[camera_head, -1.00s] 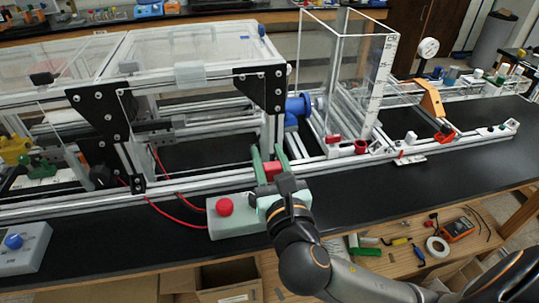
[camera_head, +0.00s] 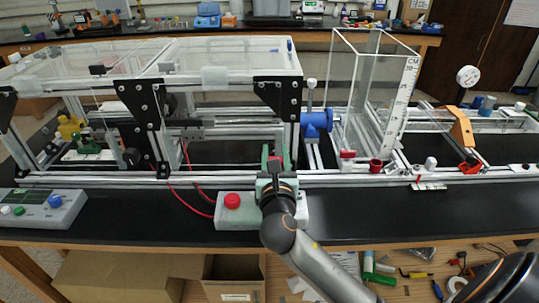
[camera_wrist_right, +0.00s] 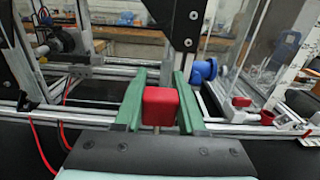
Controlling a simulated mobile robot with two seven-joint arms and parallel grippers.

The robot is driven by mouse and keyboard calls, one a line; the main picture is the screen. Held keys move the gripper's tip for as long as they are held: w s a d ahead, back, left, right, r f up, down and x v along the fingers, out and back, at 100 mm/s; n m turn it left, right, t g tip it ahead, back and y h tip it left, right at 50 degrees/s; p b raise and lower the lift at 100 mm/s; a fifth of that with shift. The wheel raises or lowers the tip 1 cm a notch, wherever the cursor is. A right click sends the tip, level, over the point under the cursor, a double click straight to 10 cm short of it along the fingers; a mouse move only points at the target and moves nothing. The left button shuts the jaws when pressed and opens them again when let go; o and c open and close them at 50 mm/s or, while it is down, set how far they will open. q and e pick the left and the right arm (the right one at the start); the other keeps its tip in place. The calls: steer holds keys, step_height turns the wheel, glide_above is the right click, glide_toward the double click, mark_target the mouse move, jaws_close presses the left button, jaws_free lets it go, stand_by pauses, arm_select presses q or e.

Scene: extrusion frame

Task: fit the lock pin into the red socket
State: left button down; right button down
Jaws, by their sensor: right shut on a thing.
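My right gripper (camera_head: 275,158) has green fingers and is shut on the lock pin (camera_wrist_right: 161,105), which has a red block-shaped head. In the right wrist view the head sits between the two green fingers (camera_wrist_right: 159,88), and a short metal shank shows at it. In the head view the pin is mostly hidden by the gripper. The red socket (camera_head: 376,166) stands on the front rail, to the right of the gripper and apart from it. It also shows in the right wrist view (camera_wrist_right: 267,117). My left gripper is not in view.
A grey box with a red button (camera_head: 232,201) lies beside my right gripper. A clear upright tank (camera_head: 362,90), a blue fitting (camera_head: 316,121) and a red clamp piece (camera_head: 347,155) are near the socket. Black tabletop (camera_head: 370,210) is clear in front of the rail.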

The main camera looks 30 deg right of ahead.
steer(key=shift+f, duration=0.1)
steer(key=shift+w, duration=0.1)
steer(key=shift+f+b, duration=1.7)
steer(key=shift+f, duration=1.2)
steer(key=shift+p, duration=0.55)
steer(key=shift+p, duration=0.3)
steer(key=shift+p, duration=0.35)
steer(key=shift+f+b, duration=0.85)
steer(key=shift+f, duration=0.45)
steer(key=shift+c, duration=2.1)
jaws_free()
